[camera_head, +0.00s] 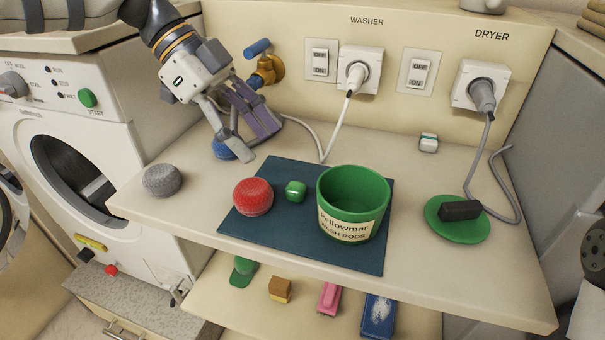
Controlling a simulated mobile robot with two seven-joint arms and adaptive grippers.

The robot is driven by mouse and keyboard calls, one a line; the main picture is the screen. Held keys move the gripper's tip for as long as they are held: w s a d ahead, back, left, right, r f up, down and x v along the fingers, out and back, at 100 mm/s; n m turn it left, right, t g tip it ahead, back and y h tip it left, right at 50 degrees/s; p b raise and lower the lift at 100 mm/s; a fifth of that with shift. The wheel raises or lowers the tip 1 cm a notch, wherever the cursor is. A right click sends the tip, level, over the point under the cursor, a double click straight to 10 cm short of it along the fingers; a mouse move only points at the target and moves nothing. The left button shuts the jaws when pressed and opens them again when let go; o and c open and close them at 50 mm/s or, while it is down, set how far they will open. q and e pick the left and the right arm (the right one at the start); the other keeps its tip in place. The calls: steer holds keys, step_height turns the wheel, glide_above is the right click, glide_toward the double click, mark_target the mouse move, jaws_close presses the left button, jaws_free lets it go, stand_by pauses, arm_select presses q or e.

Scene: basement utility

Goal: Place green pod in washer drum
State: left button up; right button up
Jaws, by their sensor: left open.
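The small green pod (295,191) lies on the dark blue mat (262,231), between a red ball-like object (253,197) and the green wash-pods tub (353,190). My left gripper (252,147) is open above the back of the counter, behind and left of the pod and apart from it. A blue round object (222,149) is partly hidden by its finger. The washer (112,150) stands at the left with its round opening to the drum (72,178) showing dark inside. My right gripper is not in view.
A grey ball (162,180) sits at the counter's left end. A green disc (457,220) with a black block (460,210) lies at the right, near the dryer cord. A blue-handled valve (265,64) stands behind my left gripper. A lower shelf (250,308) holds several items.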

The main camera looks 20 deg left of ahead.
mark_target(295, 185)
arm_select(q)
steer(key=x, duration=0.9)
steer(key=shift+s+d+f, duration=0.1)
steer(key=shift+d, duration=0.05)
steer(key=c, duration=1)
